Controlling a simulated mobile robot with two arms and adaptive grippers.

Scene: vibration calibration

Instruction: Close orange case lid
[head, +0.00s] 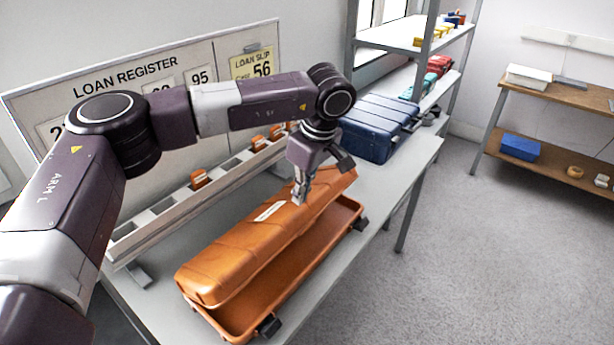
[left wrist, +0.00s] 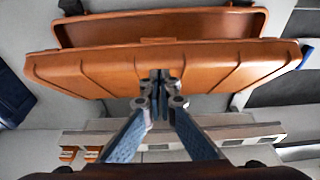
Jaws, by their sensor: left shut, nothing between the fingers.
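The orange case (head: 290,290) lies on the grey table, with its black latches at the front edge. Its lid (head: 235,262) is tilted over the base, and a gap shows between lid and base along the latch side. My left gripper (head: 299,200) is shut and empty at the top of the lid, near its middle. In the left wrist view, the shut fingertips (left wrist: 160,82) overlap the lid (left wrist: 90,72), and the open base (left wrist: 160,30) shows beyond it. I cannot tell for sure whether they touch the lid. My right gripper is not in view.
A slotted rack (head: 165,220) with small orange items stands behind the orange case. A dark blue case (head: 372,128) sits further along the table. A board reading "LOAN REGISTER" (head: 125,85) stands at the back. Open floor (head: 480,250) lies to the right.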

